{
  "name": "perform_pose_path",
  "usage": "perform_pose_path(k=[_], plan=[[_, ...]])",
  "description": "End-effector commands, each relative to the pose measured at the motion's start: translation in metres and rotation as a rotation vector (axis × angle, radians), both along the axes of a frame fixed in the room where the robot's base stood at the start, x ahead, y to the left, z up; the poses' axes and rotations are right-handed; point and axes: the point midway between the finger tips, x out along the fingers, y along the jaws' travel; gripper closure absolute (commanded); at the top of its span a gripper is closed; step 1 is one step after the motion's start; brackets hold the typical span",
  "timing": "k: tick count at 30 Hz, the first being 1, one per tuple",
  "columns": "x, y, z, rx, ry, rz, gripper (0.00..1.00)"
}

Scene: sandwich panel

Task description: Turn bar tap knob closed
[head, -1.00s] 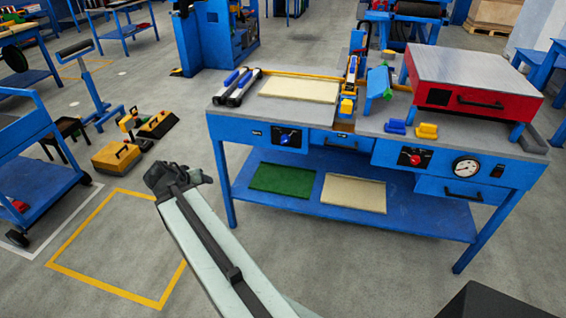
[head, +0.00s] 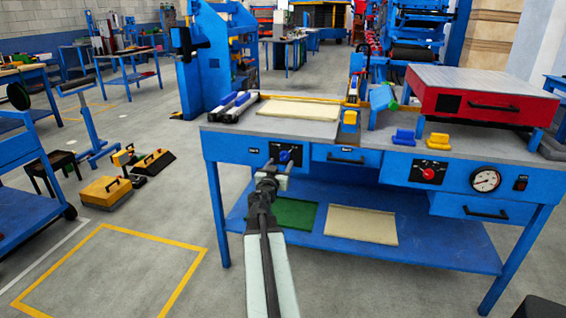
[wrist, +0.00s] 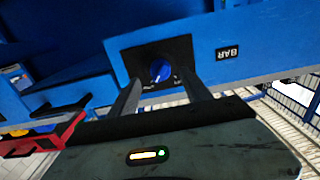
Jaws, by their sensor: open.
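The bar tap knob (head: 284,157) is a blue knob on a black plate on the front of the blue workbench, left of centre. In the wrist view the knob (wrist: 160,70) has a white pointer mark, and a BAR label (wrist: 228,52) is beside its plate. My gripper (head: 269,172) is in front of the plate in the head view, just below and left of the knob. In the wrist view its two fingers are apart, with the knob framed between their tips. I cannot tell whether they touch it. Nothing is held.
A red knob (head: 432,169) and a pressure gauge (head: 485,180) are on the bench front to the right. A drawer handle (head: 346,159) sticks out nearby. The lower shelf (head: 455,246) holds a green and a cream sheet. A yellow-marked floor area (head: 110,275) to the left is clear.

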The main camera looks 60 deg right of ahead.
Motion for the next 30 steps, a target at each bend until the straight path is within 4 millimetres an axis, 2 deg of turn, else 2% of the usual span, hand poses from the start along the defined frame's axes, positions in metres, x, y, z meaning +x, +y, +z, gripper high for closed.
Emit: perform_pose_path(k=[1,3,6,14,15,21,30], plan=[[0.005,-0.013,0.000,0.000,0.000,-0.001,0.43],[0.009,-0.027,0.000,0.000,0.000,-0.003,0.43],[0.014,-0.040,0.000,0.000,0.000,-0.001,0.43],[0.014,-0.044,0.000,0.000,0.000,0.000,0.43],[0.014,-0.044,0.000,0.001,0.000,0.000,0.46],[0.014,-0.044,0.000,0.001,0.000,-0.001,1.00],[0.013,-0.044,0.000,-0.009,0.030,-0.003,1.00]])
